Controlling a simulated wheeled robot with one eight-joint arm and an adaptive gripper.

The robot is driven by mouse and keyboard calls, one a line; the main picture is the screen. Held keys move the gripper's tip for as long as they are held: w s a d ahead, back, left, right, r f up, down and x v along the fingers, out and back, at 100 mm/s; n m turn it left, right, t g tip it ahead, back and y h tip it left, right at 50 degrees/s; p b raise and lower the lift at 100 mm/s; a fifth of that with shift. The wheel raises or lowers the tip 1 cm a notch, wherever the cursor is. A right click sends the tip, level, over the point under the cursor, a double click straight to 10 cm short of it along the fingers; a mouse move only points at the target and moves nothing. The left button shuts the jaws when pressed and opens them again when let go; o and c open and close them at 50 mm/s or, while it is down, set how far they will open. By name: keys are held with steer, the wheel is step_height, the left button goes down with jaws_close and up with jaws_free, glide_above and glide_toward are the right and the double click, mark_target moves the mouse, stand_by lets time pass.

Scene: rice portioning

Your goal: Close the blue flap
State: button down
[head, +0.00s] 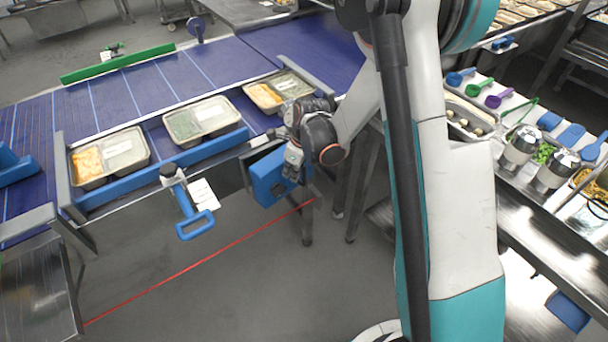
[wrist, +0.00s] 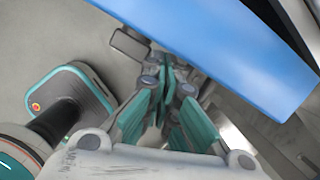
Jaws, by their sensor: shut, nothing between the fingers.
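The blue flap (head: 266,178) hangs down at the near edge of the conveyor in the head view, with its right part behind my gripper. It fills the upper right of the wrist view as a broad blue panel (wrist: 235,50). My gripper (head: 291,167) is right at the flap in the head view. In the wrist view my gripper (wrist: 165,78) has its teal fingers shut and empty, with their tips close to the flap's lower left edge. I cannot tell whether they touch it.
The purple conveyor (head: 160,85) carries several two-compartment trays, one of them at the left (head: 110,157), behind a blue rail (head: 160,167). A blue handle (head: 196,228) sticks out from the conveyor's front. Clear grey floor lies below. A counter with scoops and steel containers (head: 520,148) stands right.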

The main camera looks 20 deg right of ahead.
steer(key=shift+w+a, duration=0.8)
steer(key=shift+a, duration=0.35)
